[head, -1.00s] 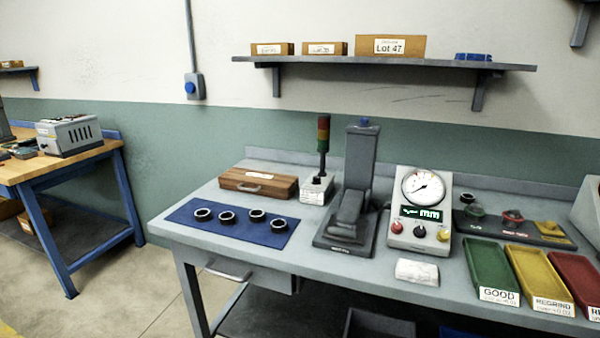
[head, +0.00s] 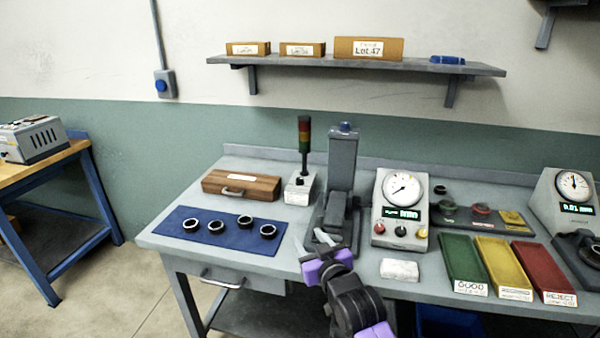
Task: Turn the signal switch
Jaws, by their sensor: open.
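The signal tower (head: 304,142), with stacked red, amber and green sections, stands on a small white box (head: 297,193) near the back of the grey bench. A small dark detail shows on the box, but it is too small to tell whether it is the switch or how it is set. My gripper (head: 311,241), dark with purple parts and pale fingertips, comes up from the bottom. It is open and empty in the picture, in front of the box and slightly to its right, apart from it.
A dark press (head: 342,165) stands right of the tower. A wooden case (head: 241,186) is left of it, behind a blue mat (head: 210,239) with several dark rings. A dial gauge (head: 403,193) and green, yellow and red trays (head: 542,270) lie to the right.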

